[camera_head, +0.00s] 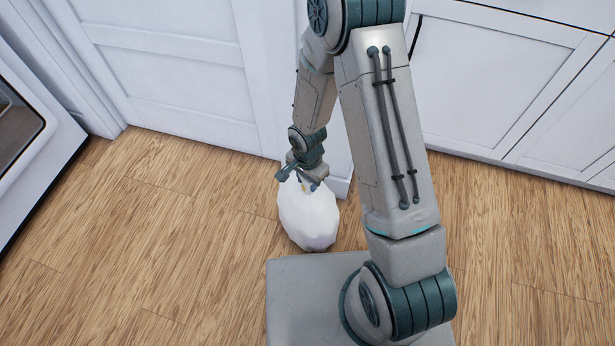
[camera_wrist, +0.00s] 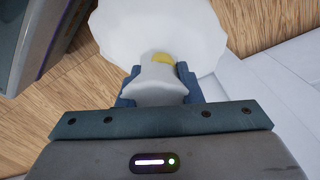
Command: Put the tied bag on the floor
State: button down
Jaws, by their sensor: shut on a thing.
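The tied bag (camera_head: 308,217) is white and rounded, with a yellow tie at its neck. In the head view it hangs or stands upright below my gripper (camera_head: 303,180), close to the wooden floor (camera_head: 180,230). I cannot tell whether its base touches the floor. In the wrist view the bag (camera_wrist: 165,28) spreads out beyond the fingers. My gripper (camera_wrist: 160,88) is shut on the bag's gathered neck, with the yellow tie just past the fingertips. The underside of the bag is hidden.
A white door (camera_head: 165,70) and a wall edge stand behind the bag. White cabinets (camera_head: 480,90) are at the right. A white appliance (camera_head: 40,130) with a dark window is at the left. The floor left of the bag is clear.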

jog(key=shift+f, duration=1)
jog(key=shift+f+b, duration=0.15)
jog(key=shift+b, duration=0.2)
jog(key=c, duration=1)
grip_release()
